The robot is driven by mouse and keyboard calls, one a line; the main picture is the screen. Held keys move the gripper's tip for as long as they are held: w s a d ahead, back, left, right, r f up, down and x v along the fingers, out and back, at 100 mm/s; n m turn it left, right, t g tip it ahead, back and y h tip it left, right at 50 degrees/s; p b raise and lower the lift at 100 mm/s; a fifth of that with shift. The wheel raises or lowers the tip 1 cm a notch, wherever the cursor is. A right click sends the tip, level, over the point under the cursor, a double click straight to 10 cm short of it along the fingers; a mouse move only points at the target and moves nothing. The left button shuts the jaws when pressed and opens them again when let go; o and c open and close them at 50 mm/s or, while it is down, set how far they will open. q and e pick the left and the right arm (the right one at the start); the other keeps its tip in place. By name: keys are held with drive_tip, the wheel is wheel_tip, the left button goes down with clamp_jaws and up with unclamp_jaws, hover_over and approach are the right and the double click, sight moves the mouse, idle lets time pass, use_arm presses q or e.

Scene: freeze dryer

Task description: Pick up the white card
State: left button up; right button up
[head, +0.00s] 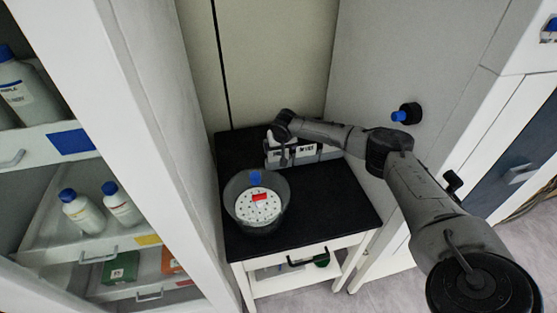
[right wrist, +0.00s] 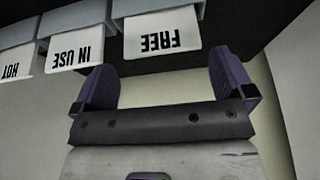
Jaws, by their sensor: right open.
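White cards hang in a row of grey holders. In the right wrist view they read upside down: "FREE" (right wrist: 162,37), "IN USE" (right wrist: 80,54) and, cut off at the left edge, "HOT" (right wrist: 14,64). My right gripper (right wrist: 164,68) is open, with its two purple fingers apart. The "FREE" card lies in the gap between the fingertips in the picture; I cannot tell how far off it is. In the head view my right gripper (head: 284,158) is at the back of the black table, partly covering the cards (head: 305,154). My left gripper is out of view.
A clear round tub (head: 238,213) with a white perforated disc stands on the black table (head: 318,212). Bottles and drawers fill the left cabinet. A grey wall with a black-and-blue knob (head: 402,115) bounds the right. The table's front right is clear.

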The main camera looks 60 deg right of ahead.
sight(279, 151)
drive_tip(key=shift+b+x, duration=0.4)
drive_tip(key=shift+x, duration=1.45)
drive_tip(key=shift+a, duration=0.1)
drive_tip(key=c, duration=0.6)
